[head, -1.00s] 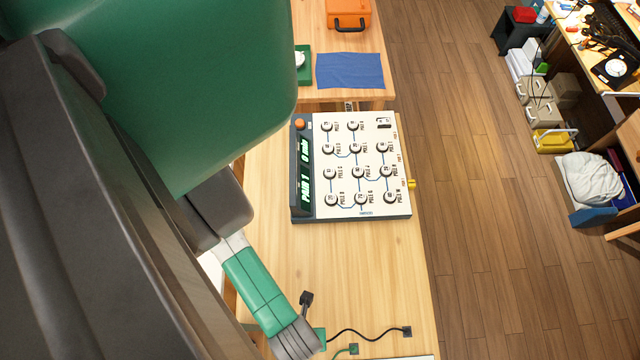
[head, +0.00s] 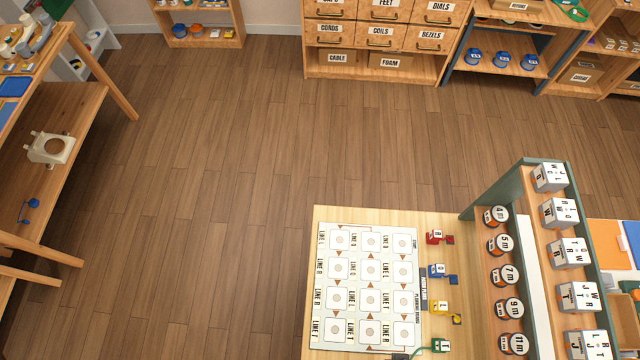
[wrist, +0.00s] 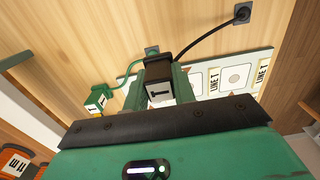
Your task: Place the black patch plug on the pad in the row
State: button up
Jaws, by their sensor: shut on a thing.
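The black patch plug (wrist: 157,68) shows a white face with a T in the wrist view. My gripper (wrist: 167,88) is shut on it, with a green finger on each side. A black cord runs from the plug to a dark socket (wrist: 242,12) on the wooden table. The pad board (wrist: 203,78) lies behind and to the right of the plug, with LINE T labels showing. In the head view the white board (head: 354,230) carries rows of square pads with line labels.
Red (head: 436,237), blue (head: 437,270) and yellow (head: 440,307) plugs stand right of the board.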

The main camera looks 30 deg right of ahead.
jog(key=w+a, duration=0.2)
jog(key=w, duration=0.2)
jog(key=w+a+f, duration=0.1)
jog(key=w+a, duration=0.1)
jog(key=w, duration=0.3)
jog(key=w+a, duration=0.2)
jog(key=w, duration=0.3)
jog(key=shift+f, duration=0.2)
jog(key=shift+w+a+f, duration=0.1)
jog(key=shift+w+f, duration=0.1)
jog(key=shift+f, duration=0.7)
jog(key=shift+w+a+f, duration=0.1)
jog(key=shift+w+f, duration=0.1)
jog(key=shift+f, duration=0.7)
jog(key=shift+f, duration=0.1)
jog(key=o, duration=1)
notch_tip(320, 180, up, 12)
jog(key=p, duration=0.1)
jog(key=shift+p, duration=0.35)
